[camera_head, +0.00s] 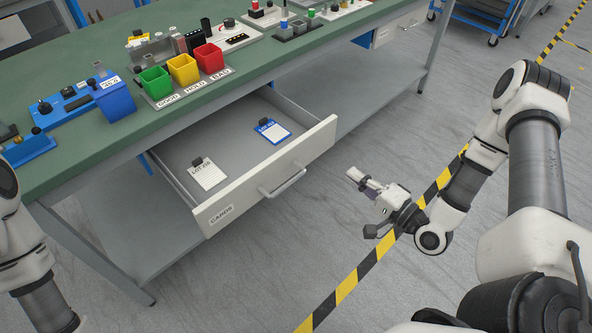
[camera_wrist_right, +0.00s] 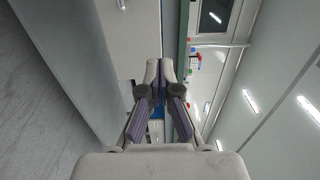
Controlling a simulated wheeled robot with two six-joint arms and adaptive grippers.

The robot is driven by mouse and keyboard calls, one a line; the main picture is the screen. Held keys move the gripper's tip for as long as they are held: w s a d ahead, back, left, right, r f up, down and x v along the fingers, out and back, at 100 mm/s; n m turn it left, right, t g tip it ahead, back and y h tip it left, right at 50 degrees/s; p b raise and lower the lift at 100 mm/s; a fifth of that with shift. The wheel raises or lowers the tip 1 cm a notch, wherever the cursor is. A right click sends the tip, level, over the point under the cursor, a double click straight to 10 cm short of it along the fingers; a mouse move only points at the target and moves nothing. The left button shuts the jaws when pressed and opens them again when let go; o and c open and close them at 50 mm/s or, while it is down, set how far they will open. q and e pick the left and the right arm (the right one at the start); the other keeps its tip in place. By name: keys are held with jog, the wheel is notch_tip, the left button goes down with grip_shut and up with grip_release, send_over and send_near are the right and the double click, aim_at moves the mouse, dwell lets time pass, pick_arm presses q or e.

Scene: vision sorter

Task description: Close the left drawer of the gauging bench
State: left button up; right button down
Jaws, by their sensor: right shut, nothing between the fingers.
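The left drawer (camera_head: 268,178) of the gauging bench stands pulled out in the head view, with a grey handle (camera_head: 283,184) on its front and a CARDS label. Inside lie a white LOT card (camera_head: 208,174) and a blue-edged card (camera_head: 272,130). My right gripper (camera_head: 357,178) is shut and empty, to the right of the drawer front and apart from it. In the right wrist view its fingertips (camera_wrist_right: 160,66) meet, with a pale panel to their left. Of my left arm only links show at the left edge; its gripper is out of view.
The green bench top (camera_head: 80,161) carries green, yellow and red bins (camera_head: 183,70), a blue box (camera_head: 114,99) and several devices. A lower shelf (camera_head: 340,108) runs under the bench. Another drawer (camera_head: 398,27) is at the far right. The floor right of the drawer is clear, with a striped line (camera_head: 372,268).

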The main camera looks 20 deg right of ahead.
aim_at(305, 140)
pick_arm(q)
jog(key=shift+w+d+f+b, duration=0.1)
jog(key=shift+f+b, duration=0.65)
jog(key=shift+f, duration=0.15)
pick_arm(e)
jog(key=x, duration=1.4)
pick_arm(q)
jog(key=shift+f, duration=0.1)
pick_arm(e)
jog(key=shift+w+f, duration=0.1)
jog(key=shift+w, duration=0.1)
